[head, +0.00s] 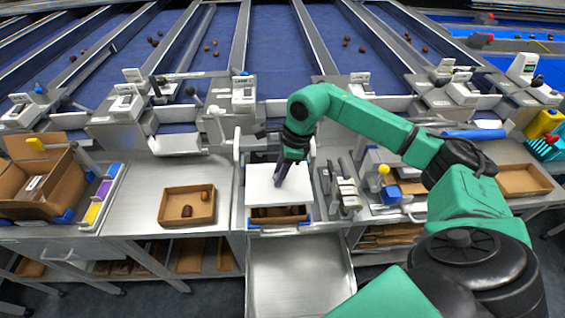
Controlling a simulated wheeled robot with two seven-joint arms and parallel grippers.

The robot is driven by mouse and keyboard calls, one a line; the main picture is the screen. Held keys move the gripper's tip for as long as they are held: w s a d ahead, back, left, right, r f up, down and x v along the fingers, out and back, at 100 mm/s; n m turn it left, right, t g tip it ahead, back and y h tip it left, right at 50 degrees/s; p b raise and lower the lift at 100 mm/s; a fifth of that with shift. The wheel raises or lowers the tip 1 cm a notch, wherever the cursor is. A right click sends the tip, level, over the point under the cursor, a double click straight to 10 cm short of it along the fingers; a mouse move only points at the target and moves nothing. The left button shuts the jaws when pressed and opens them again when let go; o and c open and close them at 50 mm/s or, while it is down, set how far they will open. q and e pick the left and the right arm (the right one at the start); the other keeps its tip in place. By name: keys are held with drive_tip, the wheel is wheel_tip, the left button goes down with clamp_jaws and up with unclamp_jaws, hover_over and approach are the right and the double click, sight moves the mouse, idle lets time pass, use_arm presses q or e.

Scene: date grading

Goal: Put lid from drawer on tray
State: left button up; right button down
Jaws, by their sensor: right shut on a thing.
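My right gripper (283,174) reaches in from the right, points down and is shut on a white flat lid (262,184). The lid is over a tray (307,214) with blue corners and brown contents showing at its front. The lid covers the tray's rear part. I cannot tell whether the lid touches the tray. The drawer (298,272) below the bench is pulled out, and its visible metal floor is empty. My left gripper is not in view.
A shallow cardboard box (174,222) with two dates stands left of the tray. A larger open carton (52,205) is farther left. A rack of grey parts (347,196) and a blue holder (391,195) stand close on the right. Blue conveyor lanes (210,50) run behind.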

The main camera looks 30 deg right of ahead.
sight(279, 189)
drive_tip(key=shift+s+a+f+b, duration=0.15)
drive_tip(key=shift+a+f+b, duration=0.1)
drive_tip(key=shift+f, duration=0.1)
drive_tip(key=shift+s+a+f+b, duration=0.1)
drive_tip(key=shift+s+f+b, duration=0.1)
drive_tip(key=shift+f, duration=0.1)
wheel_tip(279, 189, down, 4)
drive_tip(key=b, duration=0.3)
drive_tip(key=shift+w+d+f, duration=0.15)
drive_tip(key=shift+f, duration=0.25)
drive_tip(key=shift+r, duration=0.1)
drive_tip(key=shift+b, duration=0.6)
drive_tip(key=shift+f+b, duration=0.6)
drive_tip(key=shift+f, duration=0.2)
idle(0.4)
drive_tip(key=c, duration=0.5)
unclamp_jaws()
